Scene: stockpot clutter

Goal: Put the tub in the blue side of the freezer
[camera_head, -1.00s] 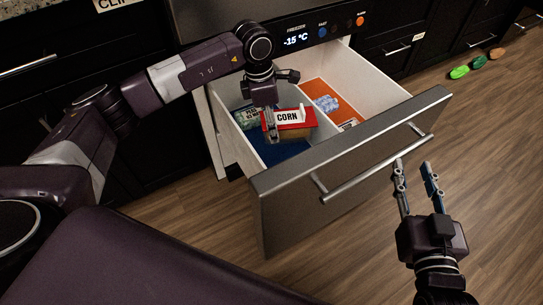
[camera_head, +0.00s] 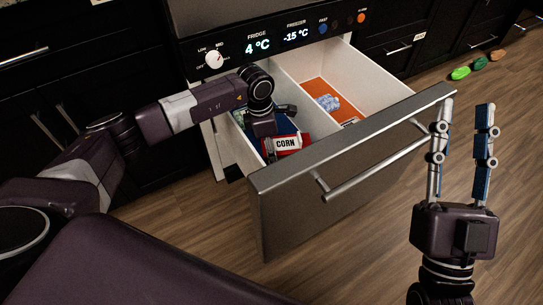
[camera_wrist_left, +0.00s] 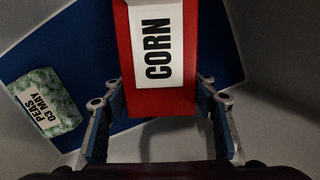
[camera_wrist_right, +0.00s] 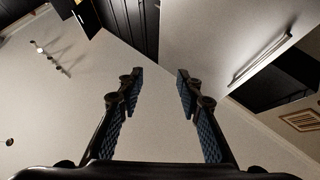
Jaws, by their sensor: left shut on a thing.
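The tub, with a red lid and a white CORN label (camera_head: 287,143), is low inside the left, blue-floored side of the open freezer drawer (camera_head: 350,155). My left gripper (camera_head: 272,147) reaches down into that side and is shut on the tub. In the left wrist view the tub (camera_wrist_left: 160,100) lies between the two fingers, over the blue floor (camera_wrist_left: 75,45). I cannot tell whether its underside touches the floor. My right gripper (camera_head: 466,108) is open and empty, fingers pointing up, right of the drawer front.
A bag labelled PEAS (camera_wrist_left: 46,98) lies in the blue side beside the tub. A white divider separates the orange side (camera_head: 312,88), which holds a pale blue packet (camera_head: 328,103). The drawer handle (camera_head: 375,163) sticks out in front. Small coloured objects (camera_head: 460,73) lie on the floor far right.

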